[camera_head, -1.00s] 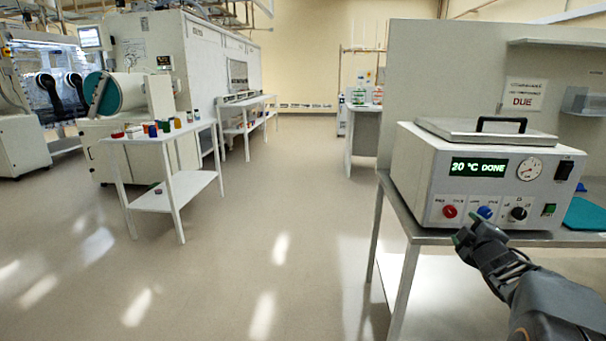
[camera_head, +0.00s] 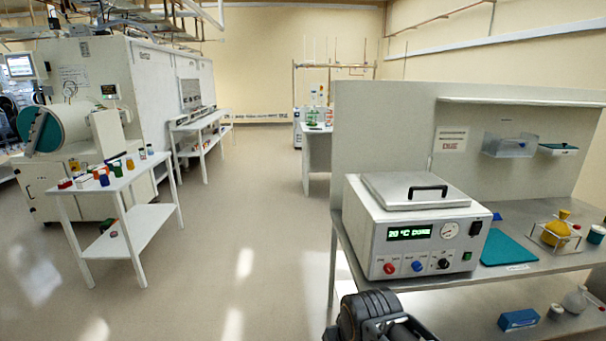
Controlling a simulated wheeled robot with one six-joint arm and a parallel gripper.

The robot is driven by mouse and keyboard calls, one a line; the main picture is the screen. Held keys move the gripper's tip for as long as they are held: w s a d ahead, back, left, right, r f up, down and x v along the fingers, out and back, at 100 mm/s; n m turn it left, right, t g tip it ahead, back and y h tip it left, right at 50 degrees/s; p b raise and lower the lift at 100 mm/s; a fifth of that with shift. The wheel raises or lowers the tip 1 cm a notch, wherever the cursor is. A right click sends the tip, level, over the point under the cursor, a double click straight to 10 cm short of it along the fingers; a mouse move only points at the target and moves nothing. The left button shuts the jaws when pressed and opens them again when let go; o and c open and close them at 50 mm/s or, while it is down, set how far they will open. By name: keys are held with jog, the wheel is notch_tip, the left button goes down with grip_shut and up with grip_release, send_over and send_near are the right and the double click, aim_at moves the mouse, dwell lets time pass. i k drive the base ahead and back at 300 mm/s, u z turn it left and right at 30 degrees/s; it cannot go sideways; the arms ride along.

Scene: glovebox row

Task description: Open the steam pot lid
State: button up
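The steam pot (camera_head: 408,225) is a pale grey box on the left end of the metal bench at right. Its flat lid (camera_head: 385,189) lies shut on top, with a black handle (camera_head: 428,189) standing up from it. The front has a lit green display, a dial, a red knob, a blue knob, a black knob and switches. The display is blurred. Part of my dark arm shows at the bottom edge, in front of and below the pot. My gripper's fingertips are not visible.
A teal mat (camera_head: 509,249) lies right of the pot. A yellow flask (camera_head: 556,229) stands in a wire holder further right. A panel with a shelf (camera_head: 540,101) rises behind. A white table (camera_head: 117,184) with coloured jars stands at left, with open floor between.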

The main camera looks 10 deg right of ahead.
aim_at(395, 191)
jog(key=u, duration=0.05)
jog(key=k, duration=0.6)
jog(key=z, duration=0.75)
jog(key=i, duration=0.55)
jog(key=z, duration=0.7)
jog(key=i, duration=0.85)
jog(key=u, duration=0.3)
